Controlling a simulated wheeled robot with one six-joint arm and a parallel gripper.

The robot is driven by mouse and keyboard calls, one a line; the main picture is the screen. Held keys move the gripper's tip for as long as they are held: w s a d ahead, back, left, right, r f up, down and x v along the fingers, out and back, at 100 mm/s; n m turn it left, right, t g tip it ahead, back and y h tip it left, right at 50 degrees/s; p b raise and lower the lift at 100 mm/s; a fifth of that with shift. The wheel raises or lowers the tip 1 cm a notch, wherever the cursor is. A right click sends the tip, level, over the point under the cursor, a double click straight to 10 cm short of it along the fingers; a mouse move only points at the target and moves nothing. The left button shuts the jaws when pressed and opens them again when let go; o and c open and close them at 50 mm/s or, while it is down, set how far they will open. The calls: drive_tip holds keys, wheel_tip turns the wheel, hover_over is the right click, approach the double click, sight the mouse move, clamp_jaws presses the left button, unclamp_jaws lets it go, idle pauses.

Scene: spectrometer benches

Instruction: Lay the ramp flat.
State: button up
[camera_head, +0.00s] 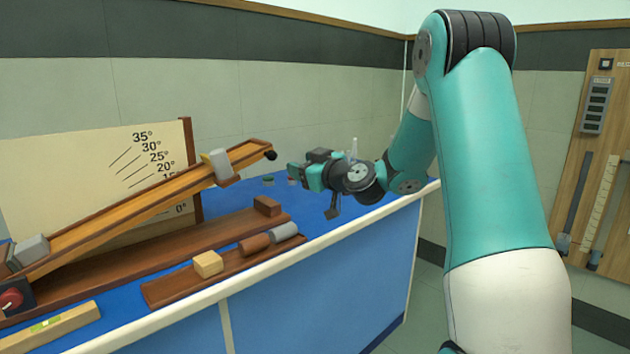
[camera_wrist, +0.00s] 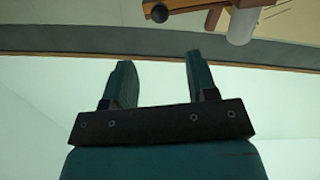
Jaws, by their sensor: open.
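The wooden ramp (camera_head: 120,214) is tilted on the blue bench, its low end at the left and its raised end at the right. A dark round knob (camera_head: 271,156) sits at the raised end; it also shows in the wrist view (camera_wrist: 155,12). A whitish cylinder (camera_head: 222,166) is on the ramp near that end. A board with angle marks (camera_head: 75,170) stands behind the ramp. My gripper (camera_head: 294,173) is a little to the right of the knob, apart from it. In the wrist view its two fingers (camera_wrist: 162,78) are apart with nothing between them.
A wooden base plank (camera_head: 150,256) with an end block (camera_head: 267,205) lies under the ramp. A tray (camera_head: 165,290) in front holds a light wood block (camera_head: 208,264), a brown block (camera_head: 254,244) and a grey cylinder (camera_head: 285,232). A level (camera_head: 50,326) lies front left. A wall panel (camera_head: 600,150) hangs right.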

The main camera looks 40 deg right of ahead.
drive_tip(key=s+b, duration=0.1)
drive_tip(key=s, duration=0.3)
